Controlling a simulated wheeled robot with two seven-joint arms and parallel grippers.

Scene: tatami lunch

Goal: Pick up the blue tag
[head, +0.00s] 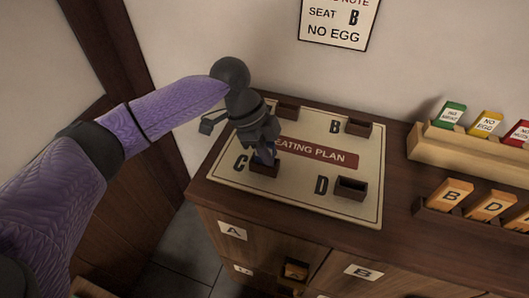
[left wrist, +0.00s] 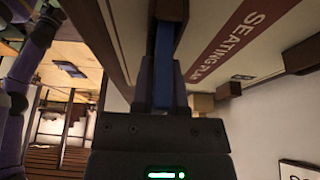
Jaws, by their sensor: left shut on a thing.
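The blue tag (head: 264,158) stands at the small brown holder by the letter C on the seating plan (head: 230,165). It shows as a narrow blue strip in the left wrist view (left wrist: 163,62). My left gripper (head: 263,147) points down over the C holder (head: 264,170) and is shut on the blue tag; in the left wrist view its fingers (left wrist: 166,90) lie on both sides of the strip. The tag's lower end is at the holder; I cannot tell whether it is still inside. My right gripper is not in view.
More holders sit by B (head: 358,127) and D (head: 350,188), with another behind my left gripper (head: 288,110). At right, a wooden rack (head: 460,147) holds green, yellow and red tags; orange lettered tags (head: 450,194) stand before it. A wall sign (head: 338,22) reads "SEAT B NO EGG".

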